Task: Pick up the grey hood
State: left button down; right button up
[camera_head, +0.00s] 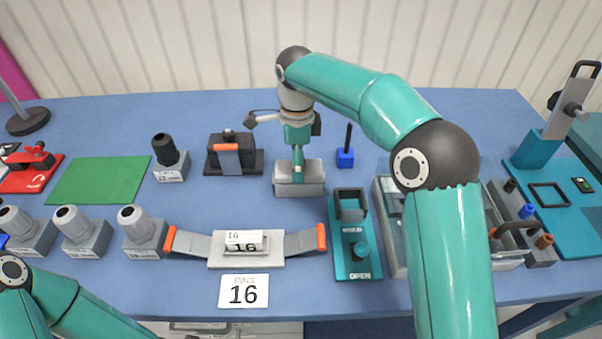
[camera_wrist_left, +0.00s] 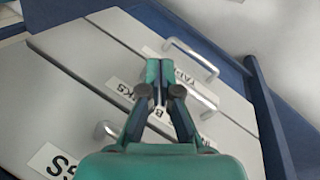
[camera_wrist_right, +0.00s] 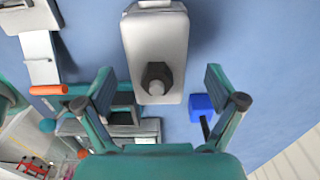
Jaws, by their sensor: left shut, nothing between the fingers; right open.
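The grey hood, a rounded block (camera_wrist_right: 137,42) with a black hexagonal gland (camera_wrist_right: 157,75), lies below my right gripper in the right wrist view. In the head view the grey block (camera_head: 300,187) stands on the blue table, partly hidden by that gripper. My right gripper (camera_head: 297,160) points down over it, open, with its fingers (camera_wrist_right: 158,75) on either side of the gland in the picture. My left gripper (camera_wrist_left: 160,72) is shut and empty, in front of grey drawers with metal handles.
A blue block with a black stem (camera_head: 345,158) stands close to the right of the hood. A teal fixture (camera_head: 357,265) and a grey tray (camera_head: 395,262) are further right. A 16-marked holder (camera_head: 245,260) is in front. Grey gland-topped blocks (camera_head: 90,240) stand left.

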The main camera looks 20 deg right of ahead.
jog(key=f, duration=0.3)
jog(key=shift+s+d+f, duration=0.15)
jog(key=shift+s+f, duration=0.1)
jog(key=shift+f, duration=0.65)
jog(key=c, duration=1.4)
jog(key=shift+c, duration=0.2)
jog(key=shift+w+r, duration=0.1)
jog(key=shift+r, duration=0.1)
